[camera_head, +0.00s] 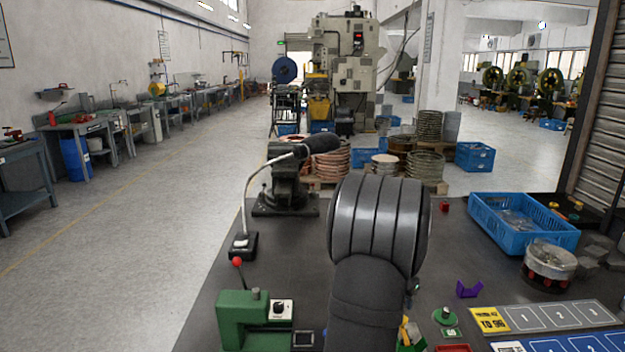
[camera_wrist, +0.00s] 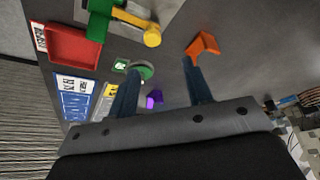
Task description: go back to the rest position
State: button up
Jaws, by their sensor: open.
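My gripper (camera_wrist: 160,66) shows in the wrist view with its two dark blue fingers spread apart. In the head view my dark arm stands over the middle of the table and hides the gripper. The purple bracket (camera_head: 469,289) and green piece (camera_head: 446,316) lie right of the arm.
A green press with a red-knobbed lever (camera_head: 243,312) stands left of my arm, with a lamp (camera_head: 243,245) behind it. A blue crate (camera_head: 520,240) and a round metal fixture (camera_head: 549,265) are at right. A red tray (camera_wrist: 72,47) shows in the wrist view.

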jog(key=shift+s+a+r+n+y, duration=0.15)
jog(key=shift+s+a+r+n, duration=0.1)
jog(key=shift+a+r+n, duration=0.35)
jog(key=shift+s+a+r+n+y, duration=0.2)
jog(key=shift+s+a+r+n, duration=0.2)
jog(key=shift+r, duration=0.35)
jog(key=shift+s+a+r+n+y, duration=0.15)
jog(key=shift+a+r+n, duration=0.25)
jog(key=shift+a+r, duration=0.25)
